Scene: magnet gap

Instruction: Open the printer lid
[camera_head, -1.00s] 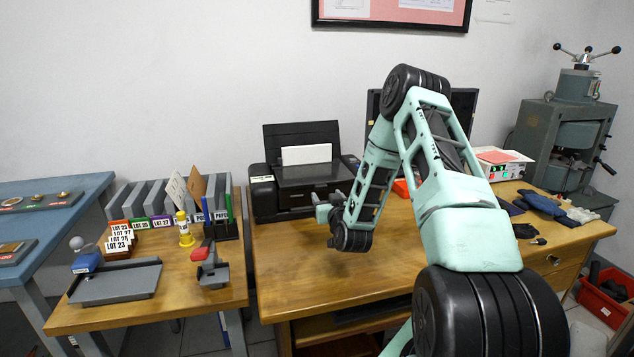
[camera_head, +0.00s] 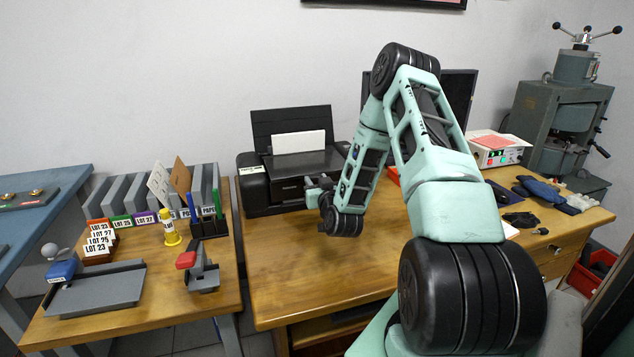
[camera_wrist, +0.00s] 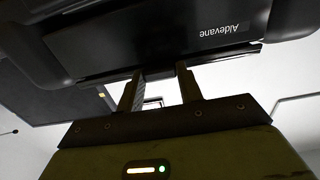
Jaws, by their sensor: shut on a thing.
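The black printer (camera_head: 268,187) stands on the wooden desk, with a raised rear panel and a white sheet in it. Its dark lid (camera_head: 312,167) lies across the top and looks closed. My gripper (camera_head: 318,184) is at the printer's front, right of its middle. In the wrist view, my gripper (camera_wrist: 162,74) has both fingertips at the edge of the dark printer body, beside the face marked "Aldevane" (camera_wrist: 213,30). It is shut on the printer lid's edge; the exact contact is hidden.
The desk (camera_head: 300,275) is clear in front of the printer. A dark screen (camera_head: 455,95) stands behind my arm. A side table at the left holds a red-handled stapler-like tool (camera_head: 203,275), a grey tray (camera_head: 95,290) and a file rack. A grey press (camera_head: 560,115) stands at the right.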

